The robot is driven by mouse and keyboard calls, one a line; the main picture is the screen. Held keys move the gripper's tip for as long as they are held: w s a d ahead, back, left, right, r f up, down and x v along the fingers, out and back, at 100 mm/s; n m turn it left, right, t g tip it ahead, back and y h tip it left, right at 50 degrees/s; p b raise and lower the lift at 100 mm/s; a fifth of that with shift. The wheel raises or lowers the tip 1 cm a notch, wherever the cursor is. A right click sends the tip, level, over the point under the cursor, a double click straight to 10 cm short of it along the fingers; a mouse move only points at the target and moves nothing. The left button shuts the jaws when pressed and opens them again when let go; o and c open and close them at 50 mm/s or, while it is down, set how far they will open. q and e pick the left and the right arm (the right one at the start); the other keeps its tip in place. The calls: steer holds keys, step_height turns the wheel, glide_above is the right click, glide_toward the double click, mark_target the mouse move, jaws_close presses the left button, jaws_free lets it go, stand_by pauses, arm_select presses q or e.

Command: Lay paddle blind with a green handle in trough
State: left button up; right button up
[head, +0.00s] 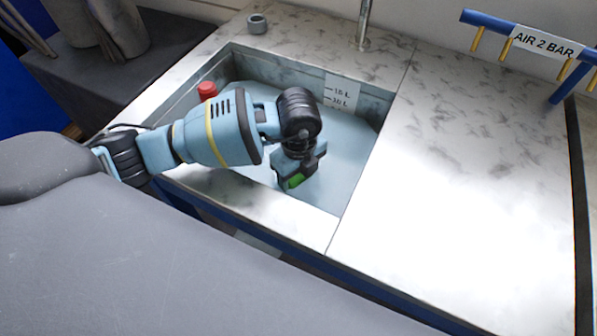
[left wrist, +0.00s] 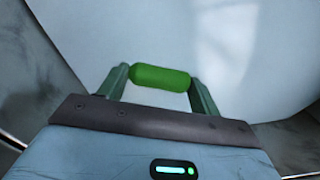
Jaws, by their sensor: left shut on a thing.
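My left gripper (head: 301,164) is over the trough (head: 225,60), pointing down into it. It is shut on the green handle (head: 295,181) of the paddle blind. In the left wrist view the green handle (left wrist: 160,77) lies between the two fingers of the gripper (left wrist: 160,84). The blind's plate cannot be made out in either view. The trough is a sunken basin in the marbled worktop, with a pale bluish inside and a litre-marked label on its back wall. Whether the blind touches the trough floor cannot be told. My right gripper is not in view.
A red piece (head: 207,90) is at the trough's left corner, partly behind my arm. A grey ring (head: 257,24) and a metal tap (head: 362,28) stand behind the trough. A blue rail (head: 500,22) with yellow hooks is at the back right. The right worktop (head: 460,170) is clear.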

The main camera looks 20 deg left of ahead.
arm_select(q)
steer(key=shift+r, duration=0.1)
steer(key=o, duration=1.4)
steer(key=shift+o, duration=0.6)
step_height(320, 180, up, 8)
steer(key=shift+f+p, duration=0.1)
steer(key=shift+p, duration=0.25)
